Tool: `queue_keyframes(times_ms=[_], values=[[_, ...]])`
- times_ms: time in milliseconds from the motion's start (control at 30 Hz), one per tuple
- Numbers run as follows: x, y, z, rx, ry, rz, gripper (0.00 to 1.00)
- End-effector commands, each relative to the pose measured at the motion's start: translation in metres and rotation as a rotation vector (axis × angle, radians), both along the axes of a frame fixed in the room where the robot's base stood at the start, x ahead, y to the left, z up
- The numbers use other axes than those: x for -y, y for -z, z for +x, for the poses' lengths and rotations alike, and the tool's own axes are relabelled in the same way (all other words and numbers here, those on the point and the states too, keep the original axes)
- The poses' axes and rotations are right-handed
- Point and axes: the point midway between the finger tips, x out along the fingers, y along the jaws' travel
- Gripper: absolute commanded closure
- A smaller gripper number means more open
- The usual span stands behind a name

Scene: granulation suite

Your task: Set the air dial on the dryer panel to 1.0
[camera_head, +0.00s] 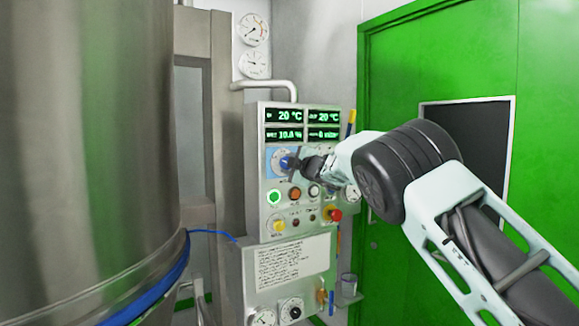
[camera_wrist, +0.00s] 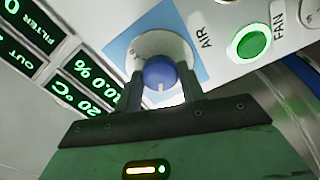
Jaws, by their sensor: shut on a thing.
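The dryer panel (camera_head: 262,225) stands in the middle of the head view. Its air dial (camera_head: 284,162) is a blue knob on a light plate with a blue backing. In the wrist view the air dial (camera_wrist: 159,73) has a pale pointer mark toward the bottom of the picture, and the word AIR is printed beside it. My gripper (camera_head: 294,163) reaches the panel from the right. In the wrist view my gripper (camera_wrist: 161,85) has one finger on each side of the knob and is shut on it. The scale marks are too small to read.
A lit green FAN button (camera_wrist: 250,43) sits near the dial. Below the dial are more buttons and a red emergency knob (camera_head: 333,214). Green displays (camera_head: 303,125) are above. A large steel vessel (camera_head: 85,160) fills the left, and a green door (camera_head: 400,70) stands at right.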

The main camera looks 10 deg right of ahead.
Motion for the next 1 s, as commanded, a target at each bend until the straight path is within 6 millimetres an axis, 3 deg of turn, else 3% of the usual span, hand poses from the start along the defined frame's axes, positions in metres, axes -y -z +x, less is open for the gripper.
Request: queue_keyframes(times_ms=[167,200,267,667,1000], values=[[0.0,0.0,0.0,0.0,0.0,-0.002,0.83],[0.0,0.0,0.0,0.0,0.0,-0.002,0.52],[0.0,0.0,0.0,0.0,0.0,-0.002,0.39],[0.002,0.001,-0.006,0.0,0.0,0.001,0.39],[0.019,0.003,-0.061,0.001,0.001,0.004,0.39]])
